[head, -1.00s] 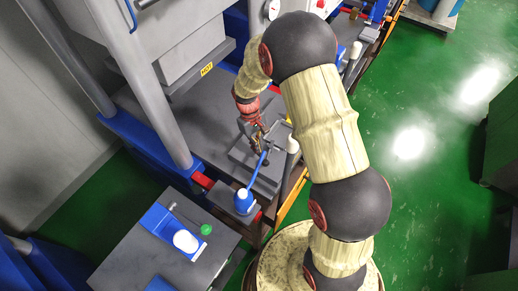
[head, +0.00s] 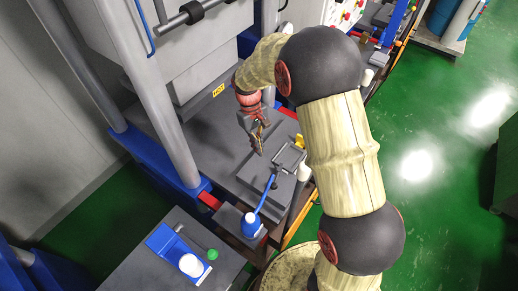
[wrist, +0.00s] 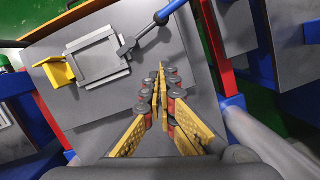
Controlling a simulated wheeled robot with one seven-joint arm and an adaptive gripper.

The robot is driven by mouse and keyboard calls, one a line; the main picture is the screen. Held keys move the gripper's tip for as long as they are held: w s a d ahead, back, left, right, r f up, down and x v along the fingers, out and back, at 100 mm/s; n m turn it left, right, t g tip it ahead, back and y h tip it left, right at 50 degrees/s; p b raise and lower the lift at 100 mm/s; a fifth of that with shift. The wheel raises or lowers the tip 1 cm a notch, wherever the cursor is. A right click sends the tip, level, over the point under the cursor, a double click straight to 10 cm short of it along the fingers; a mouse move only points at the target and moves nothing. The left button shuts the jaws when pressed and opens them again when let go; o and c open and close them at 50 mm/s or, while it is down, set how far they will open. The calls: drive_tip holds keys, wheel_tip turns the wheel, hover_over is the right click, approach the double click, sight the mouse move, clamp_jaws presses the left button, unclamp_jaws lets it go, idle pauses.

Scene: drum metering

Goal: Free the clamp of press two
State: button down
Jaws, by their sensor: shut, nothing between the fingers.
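The clamp's lever, with a blue handle (head: 268,188), slants at the front of the press bed. In the wrist view the blue handle (wrist: 168,12) rises to the upper right from a grey rod and pivot beside the grey rectangular frame (wrist: 96,60). The frame also shows in the head view (head: 290,158). My gripper (head: 259,152) is shut and empty above the bed, left of the frame. In the wrist view my gripper's fingertips (wrist: 158,73) meet, pointing at bare plate below the lever, apart from it. I cannot tell whether the clamp is locked.
A yellow block (wrist: 58,70) sits beside the frame. A blue-and-white bottle (head: 250,224) stands on a ledge in front. Press columns (head: 155,100) stand left.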

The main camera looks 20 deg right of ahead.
sight(277, 176)
drive_tip(key=shift+s, duration=0.1)
drive_tip(key=f+b, duration=0.1)
drive_tip(key=b, duration=0.3)
drive_tip(key=w+f+b, duration=0.1)
drive_tip(key=b, duration=0.2)
drive_tip(key=shift+a+f+b, duration=0.1)
drive_tip(key=shift+f+b, duration=0.15)
drive_tip(key=shift+b, duration=0.15)
drive_tip(key=b+x, duration=0.2)
drive_tip(key=x, duration=0.8)
drive_tip(key=shift+s+f, duration=0.2)
drive_tip(key=s, duration=0.1)
drive_tip(key=s+d+r, duration=0.1)
drive_tip(key=shift+s, duration=0.35)
drive_tip(key=shift+s+d+r+b, duration=0.1)
drive_tip(key=shift+s+d+b, duration=0.05)
drive_tip(key=shift+s+b, duration=0.2)
drive_tip(key=shift+s, duration=0.1)
